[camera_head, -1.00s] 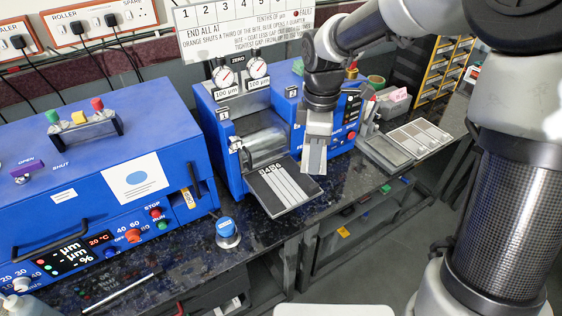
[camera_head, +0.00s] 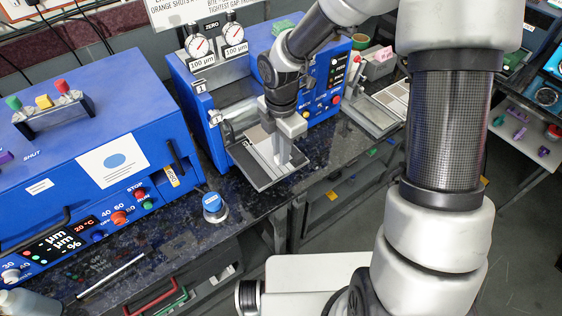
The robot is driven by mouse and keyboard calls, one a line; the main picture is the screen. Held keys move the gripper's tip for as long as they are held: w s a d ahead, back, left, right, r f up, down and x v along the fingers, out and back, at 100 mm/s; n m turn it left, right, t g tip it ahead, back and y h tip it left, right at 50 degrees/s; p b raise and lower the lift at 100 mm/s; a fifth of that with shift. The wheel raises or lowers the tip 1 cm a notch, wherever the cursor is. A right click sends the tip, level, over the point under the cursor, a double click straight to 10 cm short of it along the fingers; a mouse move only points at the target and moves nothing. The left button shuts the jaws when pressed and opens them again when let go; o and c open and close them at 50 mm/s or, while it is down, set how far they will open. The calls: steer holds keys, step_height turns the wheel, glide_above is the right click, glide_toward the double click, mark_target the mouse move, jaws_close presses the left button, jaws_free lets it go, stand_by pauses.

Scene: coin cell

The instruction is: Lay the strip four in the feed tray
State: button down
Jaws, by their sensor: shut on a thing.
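The feed tray (camera_head: 247,165) is a dark, flat tray sticking out from the front of the blue roller machine (camera_head: 205,90). Pale strips or lanes lie lengthwise on it, partly hidden by my gripper. My gripper (camera_head: 284,158) points down over the right part of the tray, shut on a thin pale strip. The strip is mostly hidden by the fingers and blends with the tray markings. I cannot tell whether it touches the tray or which number it has.
A blue machine (camera_head: 95,130) with buttons and a display stands at the left. A blue-topped knob (camera_head: 212,203) stands on the dark bench just left of the tray. Grey plates (camera_head: 372,117) lie at the right of the roller machine. The bench's front edge is close below the tray.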

steer(key=shift+f, duration=2.2)
steer(key=shift+f+b, duration=0.2)
steer(key=shift+b, duration=0.1)
steer(key=c, duration=1.7)
jaws_free()
steer(key=shift+c, duration=0.2)
steer(key=shift+r, duration=0.1)
step_height(320, 180, up, 12)
steer(key=shift+r+p, duration=0.15)
steer(key=shift+p, duration=0.45)
